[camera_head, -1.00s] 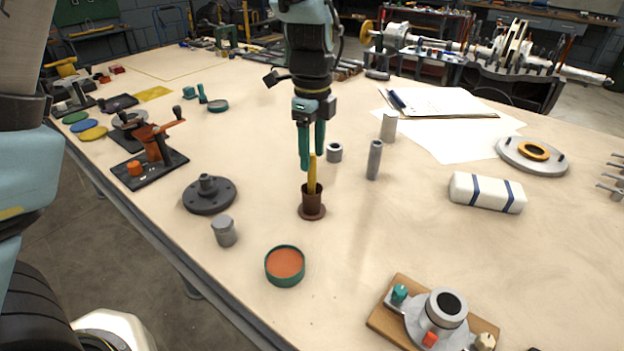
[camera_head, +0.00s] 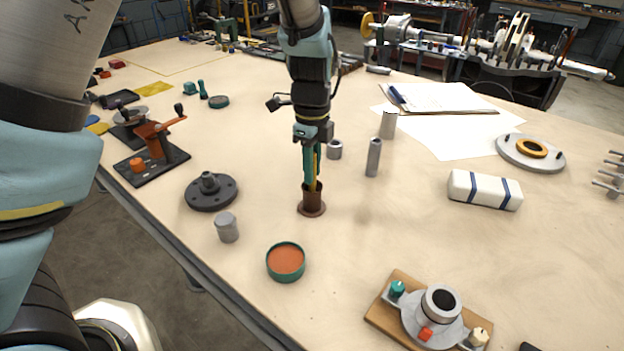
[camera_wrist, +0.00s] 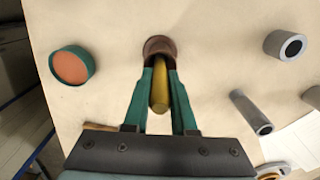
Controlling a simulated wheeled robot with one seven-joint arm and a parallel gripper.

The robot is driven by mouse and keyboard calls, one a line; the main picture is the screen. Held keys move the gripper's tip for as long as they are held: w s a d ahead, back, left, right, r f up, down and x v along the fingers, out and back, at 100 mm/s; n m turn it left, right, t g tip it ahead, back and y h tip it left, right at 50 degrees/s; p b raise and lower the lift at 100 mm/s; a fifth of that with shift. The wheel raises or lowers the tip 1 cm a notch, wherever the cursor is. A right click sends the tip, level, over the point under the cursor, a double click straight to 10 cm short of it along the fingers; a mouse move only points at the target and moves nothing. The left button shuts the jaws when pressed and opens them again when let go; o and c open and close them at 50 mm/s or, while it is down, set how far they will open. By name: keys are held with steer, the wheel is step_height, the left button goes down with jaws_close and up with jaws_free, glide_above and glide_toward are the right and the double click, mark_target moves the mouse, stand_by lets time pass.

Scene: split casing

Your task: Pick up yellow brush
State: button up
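The yellow brush stands with its bristle end hidden inside a brown cup (camera_head: 312,205). Its yellow handle (camera_wrist: 160,90) points up between my fingers in the wrist view. The brush (camera_head: 315,183) is mostly hidden behind my fingers in the head view. My gripper (camera_head: 312,180) points down with its green fingertips at the mouth of the cup. In the wrist view my gripper (camera_wrist: 162,75) has one finger on each side of the handle. Narrow gaps seem to show beside the handle, so the fingers look open around it.
A green-rimmed orange dish (camera_head: 286,261) lies in front of the cup. A grey flanged disc (camera_head: 211,191) and a grey cylinder (camera_head: 227,227) stand to the left. A slim grey tube (camera_head: 374,157) and a short grey ring (camera_head: 334,149) stand close behind and right.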

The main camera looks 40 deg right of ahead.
jaws_close()
